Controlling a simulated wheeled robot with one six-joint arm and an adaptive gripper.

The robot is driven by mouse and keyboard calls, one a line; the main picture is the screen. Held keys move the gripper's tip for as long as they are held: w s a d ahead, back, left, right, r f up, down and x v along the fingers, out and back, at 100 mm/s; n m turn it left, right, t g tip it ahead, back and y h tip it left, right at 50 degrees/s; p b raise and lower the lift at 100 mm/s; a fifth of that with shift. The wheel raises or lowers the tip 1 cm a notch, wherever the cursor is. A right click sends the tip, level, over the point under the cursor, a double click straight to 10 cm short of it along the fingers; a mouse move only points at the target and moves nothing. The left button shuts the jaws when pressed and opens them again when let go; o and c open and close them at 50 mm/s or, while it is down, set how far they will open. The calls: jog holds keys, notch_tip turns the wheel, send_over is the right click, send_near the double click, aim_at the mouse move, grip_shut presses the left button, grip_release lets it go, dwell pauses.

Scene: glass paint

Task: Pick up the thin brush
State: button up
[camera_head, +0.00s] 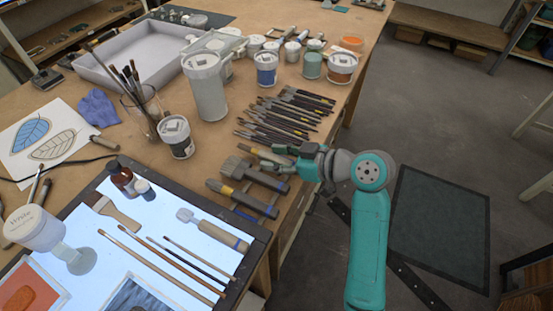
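Several thin brushes with long slim handles lie side by side on the lit white panel at the lower left; one thin brush (195,258) has a dark handle, and a longer tan one (160,264) lies left of it. My gripper (268,155) is right of and beyond them, over the table's right edge among wider brushes. A brush with a yellowish ferrule (249,149) lies right at its fingers. The fingers are small and overlap the tools, so I cannot tell whether they are open or hold anything.
Wide flat brushes (240,170) lie beside my gripper, and a row of dark-handled tools (285,115) lies beyond it. A tall grey canister (205,88), paint jars (341,68) and a brush jar (143,106) stand further back.

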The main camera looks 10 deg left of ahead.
aim_at(277, 158)
grip_shut()
jog(key=shift+r, duration=0.15)
notch_tip(277, 158, up, 10)
jog(key=shift+f, duration=0.1)
dwell(0.3)
